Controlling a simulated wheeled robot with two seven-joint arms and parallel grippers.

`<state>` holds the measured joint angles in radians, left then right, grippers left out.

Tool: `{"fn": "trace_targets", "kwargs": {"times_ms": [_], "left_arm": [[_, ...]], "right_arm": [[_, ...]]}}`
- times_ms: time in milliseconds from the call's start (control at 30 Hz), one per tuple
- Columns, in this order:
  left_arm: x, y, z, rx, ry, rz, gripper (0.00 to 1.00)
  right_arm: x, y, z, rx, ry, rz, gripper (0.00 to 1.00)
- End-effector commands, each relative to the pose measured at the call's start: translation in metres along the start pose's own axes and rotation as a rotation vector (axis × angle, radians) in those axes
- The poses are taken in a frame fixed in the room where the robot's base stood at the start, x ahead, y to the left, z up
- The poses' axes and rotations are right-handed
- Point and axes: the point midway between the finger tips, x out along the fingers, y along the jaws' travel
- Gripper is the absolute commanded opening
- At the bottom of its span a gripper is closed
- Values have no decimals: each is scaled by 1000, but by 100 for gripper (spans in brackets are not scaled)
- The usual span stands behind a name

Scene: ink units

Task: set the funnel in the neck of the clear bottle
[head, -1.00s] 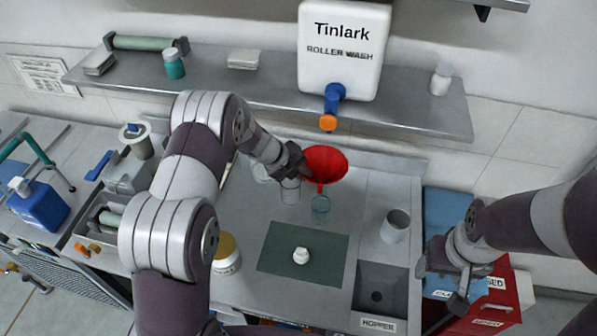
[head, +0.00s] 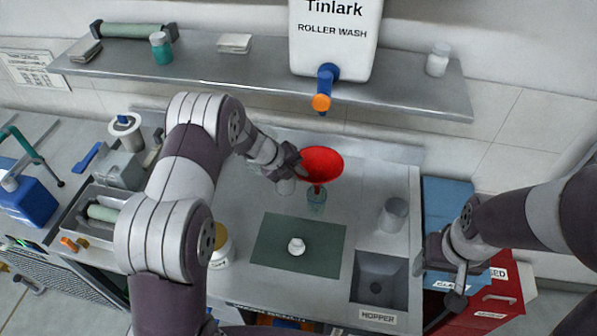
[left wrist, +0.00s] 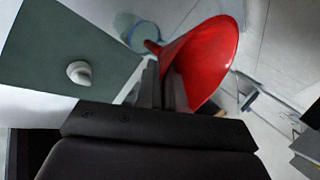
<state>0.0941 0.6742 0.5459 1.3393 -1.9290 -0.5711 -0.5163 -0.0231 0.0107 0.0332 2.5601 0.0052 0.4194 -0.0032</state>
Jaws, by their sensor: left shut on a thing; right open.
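The red funnel (head: 322,163) is held by its side in my left gripper (head: 301,170), which is shut on it. Its wide mouth faces up and its spout points down. The clear bottle (head: 316,204), bluish-green, stands on the worktop directly under the funnel. The spout tip overlaps the bottle's top; I cannot tell whether it is inside the neck. In the left wrist view the funnel (left wrist: 205,62) lies beyond the fingers, its spout reaching over the bottle (left wrist: 143,36). My right gripper (head: 457,280) is open and empty at the right, beyond the hopper.
A small white cap-like piece (head: 297,246) lies on a green mat (head: 270,258) in front of the bottle. A grey cup (head: 393,215) stands to the right, behind the hopper recess (head: 378,287). A white tank (head: 331,40) with an orange-tipped tap (head: 321,103) hangs above the back.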

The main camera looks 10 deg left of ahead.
Motion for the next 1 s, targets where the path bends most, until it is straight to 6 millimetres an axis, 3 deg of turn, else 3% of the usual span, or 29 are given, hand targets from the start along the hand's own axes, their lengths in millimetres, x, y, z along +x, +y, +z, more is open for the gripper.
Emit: {"fn": "trace_targets", "kwargs": {"times_ms": [1000], "left_arm": [[-1, -1, 3, 1, -1, -1, 0]], "right_arm": [[-8, 0, -1, 0, 0, 0, 63]]}}
